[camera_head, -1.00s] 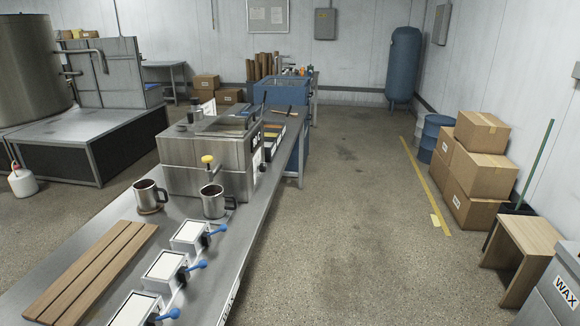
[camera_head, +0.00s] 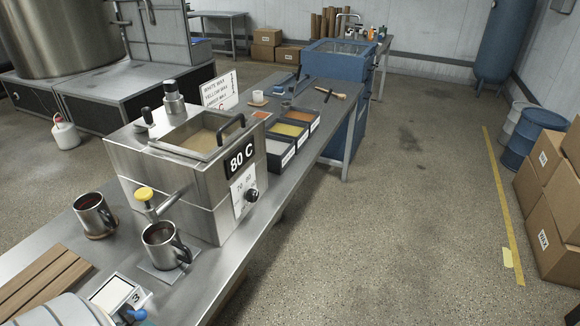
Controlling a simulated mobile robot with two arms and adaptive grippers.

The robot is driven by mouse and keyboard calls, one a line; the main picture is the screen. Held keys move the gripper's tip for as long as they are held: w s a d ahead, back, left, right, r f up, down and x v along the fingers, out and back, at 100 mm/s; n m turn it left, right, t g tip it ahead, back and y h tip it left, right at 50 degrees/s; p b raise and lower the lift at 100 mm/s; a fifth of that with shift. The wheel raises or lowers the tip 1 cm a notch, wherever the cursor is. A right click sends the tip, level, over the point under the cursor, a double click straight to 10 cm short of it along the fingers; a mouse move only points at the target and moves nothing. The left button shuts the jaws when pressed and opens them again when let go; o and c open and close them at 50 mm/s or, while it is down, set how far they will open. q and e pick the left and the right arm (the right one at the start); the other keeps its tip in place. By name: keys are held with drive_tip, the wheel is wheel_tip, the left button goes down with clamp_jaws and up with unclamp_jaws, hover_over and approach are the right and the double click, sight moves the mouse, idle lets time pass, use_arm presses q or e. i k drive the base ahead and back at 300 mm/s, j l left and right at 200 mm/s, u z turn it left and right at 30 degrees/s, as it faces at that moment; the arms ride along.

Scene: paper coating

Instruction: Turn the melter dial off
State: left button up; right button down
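The melter (camera_head: 182,196) is a steel box on the metal bench, with an open top holding a tan liquid. A black "80 C" label (camera_head: 241,158) is on its right-hand face. Below the label, the melter dial (camera_head: 251,195) is a small black knob on a white scale plate. The scale figures are too small to read surely, and I cannot tell the dial's setting. Neither of my grippers is in view. A pale rounded piece at the bottom left edge appears to be part of my arm.
Two steel mugs (camera_head: 94,214) (camera_head: 162,246) with dark liquid stand before the melter, beside its yellow-knobbed tap (camera_head: 145,194). Trays of coloured material (camera_head: 290,130) lie behind it. Cardboard boxes (camera_head: 548,235) stand at right. The floor (camera_head: 400,210) right of the bench is clear.

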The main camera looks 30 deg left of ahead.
sight(252, 195)
drive_tip(key=i, duration=2.25)
drive_tip(key=i+u, duration=0.15)
drive_tip(key=u, duration=0.3)
drive_tip(key=i+u, duration=0.15)
drive_tip(key=u, duration=0.35)
drive_tip(key=i+l+u, duration=0.1)
drive_tip(key=u, duration=0.35)
drive_tip(key=i+l+u, duration=0.1)
drive_tip(key=l+u, duration=0.15)
drive_tip(key=u, duration=0.2)
